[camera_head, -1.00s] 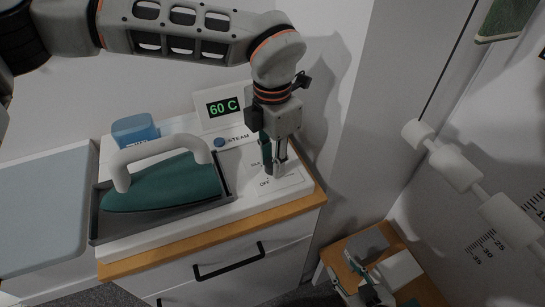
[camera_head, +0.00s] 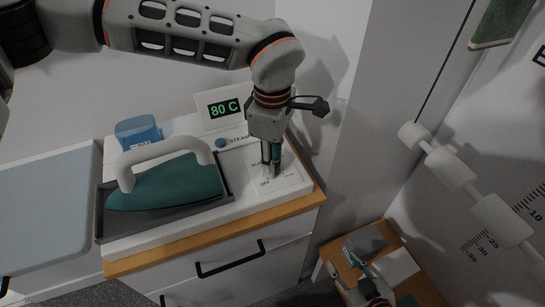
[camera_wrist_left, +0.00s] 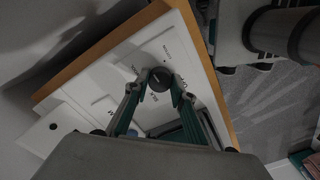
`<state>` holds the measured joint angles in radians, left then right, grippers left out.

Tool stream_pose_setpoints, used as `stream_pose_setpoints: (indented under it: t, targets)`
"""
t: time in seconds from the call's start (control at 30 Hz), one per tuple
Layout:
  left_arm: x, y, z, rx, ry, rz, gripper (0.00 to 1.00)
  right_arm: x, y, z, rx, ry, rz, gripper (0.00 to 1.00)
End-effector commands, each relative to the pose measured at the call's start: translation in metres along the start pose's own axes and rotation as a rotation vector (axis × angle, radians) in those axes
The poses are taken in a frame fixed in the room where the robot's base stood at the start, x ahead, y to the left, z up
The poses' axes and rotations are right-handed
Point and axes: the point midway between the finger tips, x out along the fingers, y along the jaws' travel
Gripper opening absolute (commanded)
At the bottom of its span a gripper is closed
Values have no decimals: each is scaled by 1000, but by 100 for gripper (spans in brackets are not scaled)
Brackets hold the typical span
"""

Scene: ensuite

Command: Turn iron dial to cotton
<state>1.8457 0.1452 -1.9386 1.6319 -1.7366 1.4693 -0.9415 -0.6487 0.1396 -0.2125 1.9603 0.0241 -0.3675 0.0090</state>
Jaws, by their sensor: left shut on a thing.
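The dark round dial (camera_wrist_left: 160,86) sits on the white panel of the ironing station, with small labels around it that are hard to read. My left gripper (camera_head: 270,165) points down and is shut on the dial, one finger on each side in the left wrist view (camera_wrist_left: 159,84). In the head view the fingers mostly hide the dial. The display (camera_head: 224,109) reads 80 C in green. The teal iron (camera_head: 165,186) with a white handle rests in a grey tray (camera_head: 222,194) left of the dial. My right gripper (camera_head: 347,267) is low at the bottom right, its fingers apart.
A blue STEAM button (camera_head: 221,143) is beside the display, and a blue water container (camera_head: 137,131) stands behind the iron. An ironing board (camera_head: 45,205) is at the left. A small wooden table (camera_head: 427,287) is at lower right. White rollers (camera_head: 452,168) are on the right wall.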

Motion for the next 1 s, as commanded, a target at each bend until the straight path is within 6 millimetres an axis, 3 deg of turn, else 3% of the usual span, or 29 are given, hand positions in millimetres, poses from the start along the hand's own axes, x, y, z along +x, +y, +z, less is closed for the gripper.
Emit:
stream_pose_setpoints:
  t: [0.6,1.0]
  targets:
    - [-4,2,0,566,1,6,3,-10,3,-19,-1,9,2,40]
    - [-3,2,-1,795,2,6,3,-13,4,-26,-2,10,3,40]
